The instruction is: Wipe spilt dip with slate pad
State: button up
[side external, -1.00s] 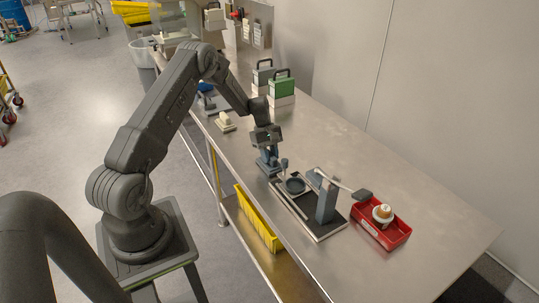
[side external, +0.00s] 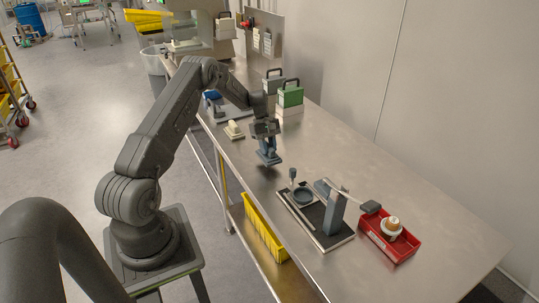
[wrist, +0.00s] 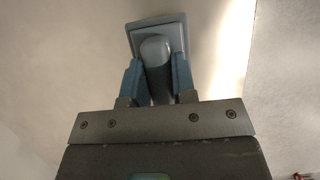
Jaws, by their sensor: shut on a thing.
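My gripper (side external: 265,138) is shut on the grip of a blue-grey slate pad (side external: 268,157), over the steel bench (side external: 410,185). In the wrist view the pad (wrist: 176,35) shows as a square plate beyond the fingers, with a rounded grey grip between the two blue fingers (wrist: 157,80). In the side view the pad hangs below the gripper, left of and behind the black board. I cannot tell whether its face touches the bench. I cannot make out any spilt dip in either view.
A red tray (side external: 390,245) holds a white-and-orange item. A pale block (side external: 234,130) lies left; green (side external: 290,95) and grey cases stand behind. The right bench is clear.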

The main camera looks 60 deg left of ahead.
jog(key=shift+r, duration=2.65)
jog(key=shift+d, duration=0.1)
